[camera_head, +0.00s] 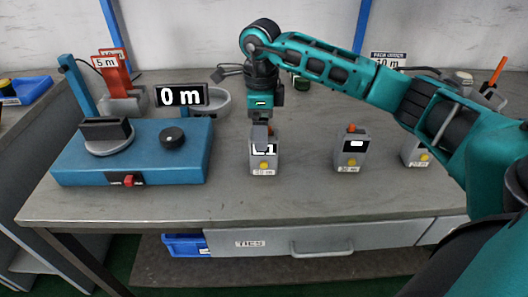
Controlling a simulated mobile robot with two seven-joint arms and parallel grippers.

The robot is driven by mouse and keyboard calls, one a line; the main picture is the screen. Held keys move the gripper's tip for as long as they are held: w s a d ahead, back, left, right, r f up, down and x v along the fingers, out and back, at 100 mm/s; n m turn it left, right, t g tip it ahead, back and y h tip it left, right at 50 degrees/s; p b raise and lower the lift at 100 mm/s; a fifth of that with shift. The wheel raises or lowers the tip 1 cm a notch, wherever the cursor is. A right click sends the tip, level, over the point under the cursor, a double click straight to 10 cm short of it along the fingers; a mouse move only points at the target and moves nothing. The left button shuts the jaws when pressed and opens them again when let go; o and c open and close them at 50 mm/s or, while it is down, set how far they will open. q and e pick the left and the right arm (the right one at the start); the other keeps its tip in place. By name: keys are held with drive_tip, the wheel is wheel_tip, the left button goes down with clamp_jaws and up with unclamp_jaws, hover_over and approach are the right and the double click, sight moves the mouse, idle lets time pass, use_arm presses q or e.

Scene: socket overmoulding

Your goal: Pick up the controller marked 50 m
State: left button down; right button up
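A grey controller (265,161) with a yellow button and a small white label stands on the bench near the middle. Its label is too small to read surely. Two similar grey controllers stand to its right, one (351,149) in the middle right and one (416,151) partly hidden by my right arm. My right gripper (262,132) points down at the top of the first controller, covering part of its screen. I cannot tell whether the fingers grip it. My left gripper is out of view.
A blue machine (180,157) with a red switch and black knob sits at the left. A "0 m" display (181,95) and a red device (115,76) stand behind it. The front strip of the bench (300,203) is clear.

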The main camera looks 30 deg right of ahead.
sight(271, 156)
wheel_tip(271, 156, down, 5)
drive_tip(key=shift+d, duration=0.15)
drive_tip(key=c, duration=1.1)
drive_tip(key=shift+r, duration=0.15)
